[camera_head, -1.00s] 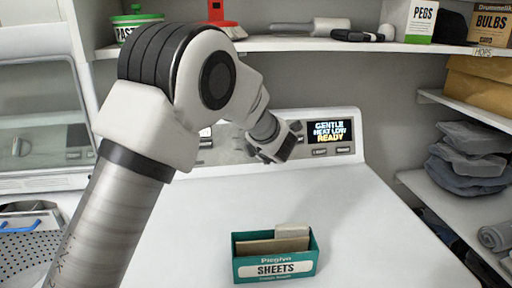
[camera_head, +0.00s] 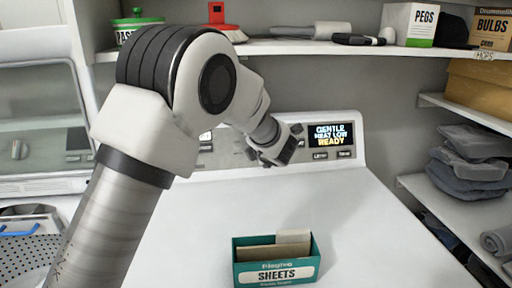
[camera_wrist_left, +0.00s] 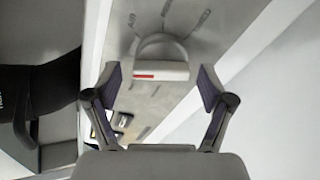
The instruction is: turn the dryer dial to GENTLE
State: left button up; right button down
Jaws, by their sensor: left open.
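The dryer's control panel (camera_head: 346,160) runs along the back of the white dryer top. Its display (camera_head: 331,135) reads "GENTLE HEAT LOW READY". The dial (camera_wrist_left: 160,50) shows in the left wrist view as a pale round knob with a raised bar and a red mark at the bar's left end. Printed labels fan out around it, too blurred to read surely. My left gripper (camera_wrist_left: 160,78) is open, its fingers on either side of the dial's bar with visible gaps. In the head view my left gripper (camera_head: 280,147) is at the panel and hides the dial.
A green SHEETS box (camera_head: 276,262) stands on the dryer top. A shelf (camera_head: 300,47) with boxes and tools hangs above the panel. Folded cloths (camera_head: 470,150) lie on shelves at the right. Another appliance with a knob (camera_head: 18,149) stands at the left.

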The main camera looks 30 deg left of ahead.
pick_arm(q)
jog(key=v, duration=1.1)
jog(key=shift+d, duration=0.15)
jog(key=shift+r, duration=0.1)
